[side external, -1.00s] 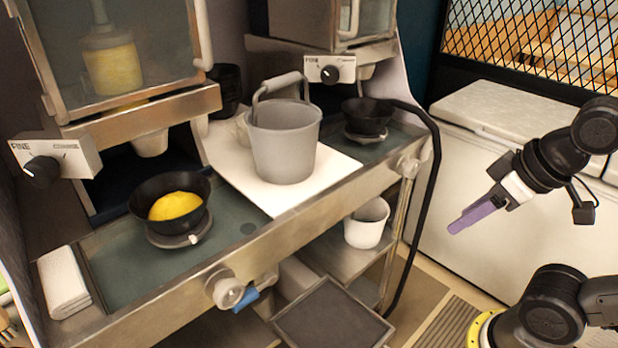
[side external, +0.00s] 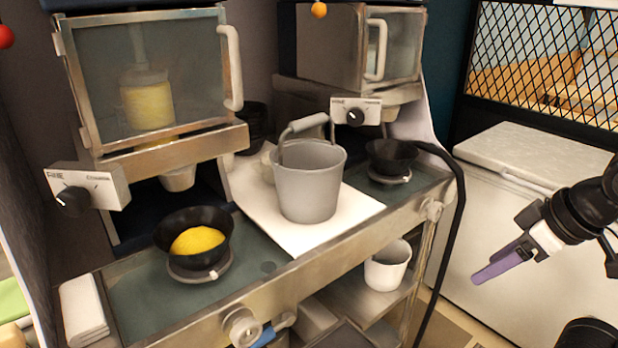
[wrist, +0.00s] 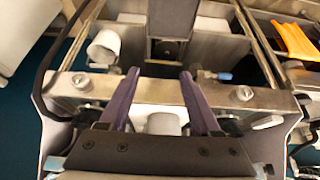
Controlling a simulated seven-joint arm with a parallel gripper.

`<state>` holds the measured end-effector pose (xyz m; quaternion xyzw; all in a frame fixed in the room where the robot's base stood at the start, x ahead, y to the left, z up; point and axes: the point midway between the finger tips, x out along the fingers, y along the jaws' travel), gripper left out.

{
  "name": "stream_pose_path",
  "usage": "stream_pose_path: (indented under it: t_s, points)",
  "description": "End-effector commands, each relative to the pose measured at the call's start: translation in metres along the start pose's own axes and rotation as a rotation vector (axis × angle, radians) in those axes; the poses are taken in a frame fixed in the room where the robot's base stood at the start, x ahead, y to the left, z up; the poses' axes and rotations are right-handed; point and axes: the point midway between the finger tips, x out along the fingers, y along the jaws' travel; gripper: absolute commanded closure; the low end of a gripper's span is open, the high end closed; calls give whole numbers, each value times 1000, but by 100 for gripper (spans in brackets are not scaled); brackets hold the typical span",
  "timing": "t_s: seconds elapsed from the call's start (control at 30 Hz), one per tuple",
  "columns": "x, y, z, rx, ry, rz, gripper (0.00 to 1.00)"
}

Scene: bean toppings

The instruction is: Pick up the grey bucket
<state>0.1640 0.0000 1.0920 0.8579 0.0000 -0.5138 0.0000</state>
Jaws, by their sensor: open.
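The grey bucket (side external: 308,190) stands upright on a white mat (side external: 262,205) on the counter, between the two machines. Its grey handle (side external: 308,122) is raised above the rim at the back left. My gripper (side external: 490,272) has purple fingers and is in the air right of the counter, well apart from the bucket. In the wrist view my gripper (wrist: 160,88) is open and its fingers are spread. A pale rounded piece shows between and below the fingers there, and I cannot tell what it is.
A black bowl (side external: 180,228) with yellow content stands left of the bucket. Another black bowl (side external: 390,155) stands to its right, near a black hose (side external: 460,215). A white cup (side external: 388,268) sits on the lower shelf. Machines (side external: 150,80) stand close behind.

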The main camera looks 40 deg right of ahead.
Motion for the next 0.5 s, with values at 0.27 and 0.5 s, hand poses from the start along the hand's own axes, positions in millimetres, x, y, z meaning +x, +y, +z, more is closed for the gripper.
stream_pose_path:
  t_s: [0.27,0.5]
  points:
    - [0,0,2,-100,-10,-1,36]
    - [-42,-1,-53,-517,60,13,36]
